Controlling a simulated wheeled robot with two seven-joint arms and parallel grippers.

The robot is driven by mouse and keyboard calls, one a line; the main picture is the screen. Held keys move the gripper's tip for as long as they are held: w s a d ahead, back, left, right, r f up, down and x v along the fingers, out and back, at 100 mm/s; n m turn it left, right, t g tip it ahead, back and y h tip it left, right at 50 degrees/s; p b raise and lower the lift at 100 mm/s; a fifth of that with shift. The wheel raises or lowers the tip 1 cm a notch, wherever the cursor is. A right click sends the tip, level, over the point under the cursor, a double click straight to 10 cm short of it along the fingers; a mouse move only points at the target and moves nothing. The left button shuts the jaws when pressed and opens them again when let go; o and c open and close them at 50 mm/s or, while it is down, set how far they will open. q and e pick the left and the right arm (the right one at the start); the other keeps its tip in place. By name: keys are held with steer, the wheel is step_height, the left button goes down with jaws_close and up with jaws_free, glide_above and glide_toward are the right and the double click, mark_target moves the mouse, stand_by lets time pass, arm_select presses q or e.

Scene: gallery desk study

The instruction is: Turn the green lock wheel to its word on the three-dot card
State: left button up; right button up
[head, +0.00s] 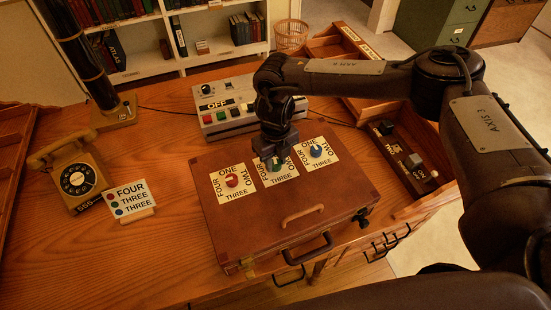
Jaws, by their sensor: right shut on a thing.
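A brown case (330,215) lies on the desk with three lock wheels on its lid. The red wheel (232,180) is on the left and the blue wheel (316,152) on the right, each on a white plate with ONE, TWO, THREE and FOUR around it. My right gripper (274,161) points down and is shut on the green lock wheel (275,167) in the middle, largely hiding it. I cannot tell which word it points to. The three-dot card (131,199) reads FOUR by red, THREE by green and THREE by blue. My left gripper is out of view.
A yellow telephone (76,181) and a lamp base (115,112) stand at the left. A control box (222,115) marked OFF stands behind the case. The desk's left front is clear.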

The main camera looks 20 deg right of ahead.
steer(key=m, duration=0.4)
steer(key=shift+r+m+p, duration=0.1)
steer(key=shift+m+p, duration=0.2)
steer(key=m+p, duration=0.1)
steer(key=m, duration=0.2)
steer(key=shift+m, duration=0.4)
steer(key=m+p, duration=0.1)
steer(key=m, duration=0.2)
steer(key=shift+r+p, duration=0.1)
steer(key=shift+p, duration=0.25)
steer(key=m+p, duration=0.2)
steer(key=m, duration=0.2)
steer(key=m+p, duration=0.4)
steer(key=m, duration=0.1)
steer(key=shift+r+m, duration=0.1)
steer(key=shift+m, duration=0.2)
steer(key=m+p, duration=0.4)
steer(key=m, duration=0.1)
steer(key=shift+p, duration=0.3)
steer(key=m, duration=0.3)
steer(key=shift+p, duration=0.4)
steer(key=m, duration=0.4)
steer(key=shift+w+f, duration=0.1)
steer(key=shift+f, duration=0.1)
steer(key=shift+m, duration=0.3)
